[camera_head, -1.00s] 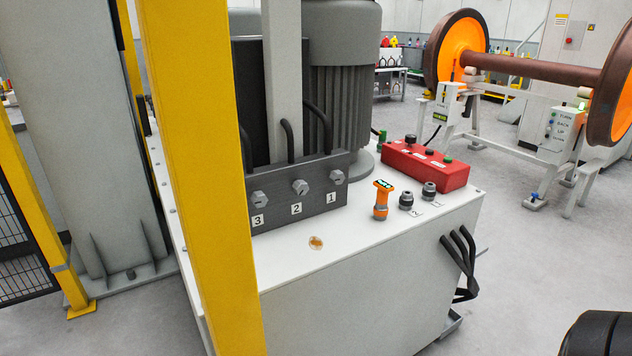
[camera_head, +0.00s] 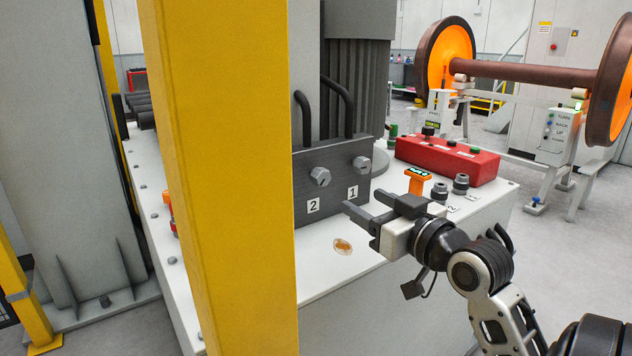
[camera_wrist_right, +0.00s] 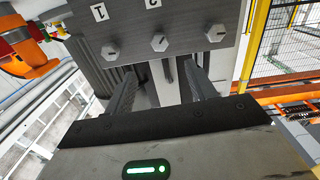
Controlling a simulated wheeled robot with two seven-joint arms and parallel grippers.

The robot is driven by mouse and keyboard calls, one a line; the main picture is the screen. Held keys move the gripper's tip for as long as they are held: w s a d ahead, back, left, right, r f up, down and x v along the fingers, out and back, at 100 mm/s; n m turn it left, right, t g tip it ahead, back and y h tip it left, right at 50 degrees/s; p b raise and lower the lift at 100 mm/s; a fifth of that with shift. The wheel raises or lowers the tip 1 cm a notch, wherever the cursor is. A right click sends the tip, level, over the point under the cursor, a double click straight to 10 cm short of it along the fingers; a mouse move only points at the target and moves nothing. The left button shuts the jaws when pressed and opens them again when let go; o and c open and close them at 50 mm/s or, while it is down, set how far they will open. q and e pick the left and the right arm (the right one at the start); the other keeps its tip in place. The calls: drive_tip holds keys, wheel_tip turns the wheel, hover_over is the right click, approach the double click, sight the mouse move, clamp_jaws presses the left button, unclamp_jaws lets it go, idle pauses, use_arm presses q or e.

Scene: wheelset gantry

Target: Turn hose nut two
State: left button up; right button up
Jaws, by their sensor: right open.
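Hose nut two (camera_head: 320,176) is a grey hex nut on the dark manifold block (camera_head: 335,190), above the label 2. Hose nut one (camera_head: 362,164) is to its right. My right gripper (camera_head: 361,202) is open and empty, in front of the block and below and to the right of nut two, apart from it. In the right wrist view, nut two (camera_wrist_right: 159,42) shows beyond and between the two open fingers (camera_wrist_right: 160,72). Nut one (camera_wrist_right: 110,50) is left of it there and a third nut (camera_wrist_right: 216,31) is right. The yellow post hides the third nut in the head view. My left gripper is out of view.
A yellow post (camera_head: 225,180) stands close, left of the block. An orange tool (camera_head: 417,180), two dark fittings (camera_head: 461,183) and a red box (camera_head: 450,160) stand on the white top, right of the block. A brown stain (camera_head: 342,246) lies in front of it.

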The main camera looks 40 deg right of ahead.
sight(324, 178)
drive_tip(key=w, duration=0.4)
drive_tip(key=w+d, duration=0.1)
drive_tip(key=w, duration=0.8)
drive_tip(key=shift+w+d, duration=0.35)
drive_tip(key=shift+d, duration=0.05)
drive_tip(key=c, duration=1)
